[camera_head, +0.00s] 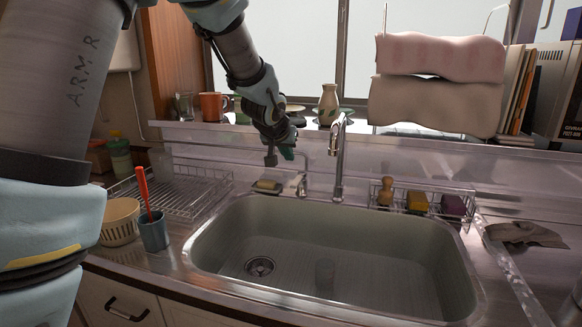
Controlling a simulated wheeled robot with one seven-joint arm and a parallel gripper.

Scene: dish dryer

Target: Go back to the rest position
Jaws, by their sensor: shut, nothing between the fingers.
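My gripper (286,153) hangs over the back left of the sink, in front of the window ledge. It is small and dark in this view, its fingers shut with nothing held. My arm comes down from the top of the picture, and a large part of it fills the left side. The gripper is above the soap holder and the faucet base, apart from the sink basin (345,225).
A faucet (338,160) stands right of my gripper. A wire dish rack (180,190) is at left, with a cup (153,232) holding a red-handled tool and a ribbed bowl (120,222) before it. A sponge basket (420,208) sits at right. The sink is empty.

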